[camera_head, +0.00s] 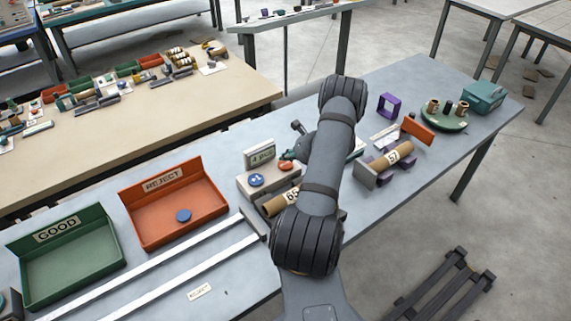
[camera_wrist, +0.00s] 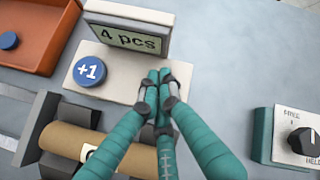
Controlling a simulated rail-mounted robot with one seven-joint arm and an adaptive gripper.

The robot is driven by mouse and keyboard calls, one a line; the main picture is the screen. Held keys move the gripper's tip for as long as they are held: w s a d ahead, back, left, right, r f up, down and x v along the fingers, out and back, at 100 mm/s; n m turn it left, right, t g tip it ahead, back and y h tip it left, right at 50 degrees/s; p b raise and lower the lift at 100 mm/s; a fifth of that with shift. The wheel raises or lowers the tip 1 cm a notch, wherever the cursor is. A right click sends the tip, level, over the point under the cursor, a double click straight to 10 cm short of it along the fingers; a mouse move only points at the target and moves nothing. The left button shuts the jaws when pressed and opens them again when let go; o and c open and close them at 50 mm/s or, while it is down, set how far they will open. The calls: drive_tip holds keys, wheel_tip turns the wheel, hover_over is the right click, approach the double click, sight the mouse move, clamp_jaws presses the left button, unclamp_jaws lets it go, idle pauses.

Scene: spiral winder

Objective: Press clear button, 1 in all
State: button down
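A pale counter box (camera_head: 247,187) stands on the grey table, left of my arm. Its display (camera_head: 261,155) reads "4 pcs", clearly legible in the wrist view (camera_wrist: 125,41). A blue "+1" button (camera_head: 256,180) is on its top, also in the wrist view (camera_wrist: 90,71). An orange-red button (camera_head: 286,166) is right of the blue one; its label is not readable. In the wrist view my gripper (camera_wrist: 153,82) has its teal fingers together over the box, right of the blue button, where they hide the orange one. Contact cannot be told.
A brown tube (camera_head: 280,203) lies in a holder just in front of the counter. A teal box with a knob (camera_wrist: 300,140) stands to the right.

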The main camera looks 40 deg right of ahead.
sight(286, 165)
drive_tip(key=shift+f+b, duration=1)
drive_tip(key=shift+b, duration=0.4)
idle(0.7)
idle(0.3)
drive_tip(key=shift+r+p, duration=0.45)
drive_tip(key=shift+r, duration=0.55)
drive_tip(key=shift+r+p, duration=1.45)
drive_tip(key=shift+r, duration=1.05)
drive_tip(key=shift+w+a, duration=0.1)
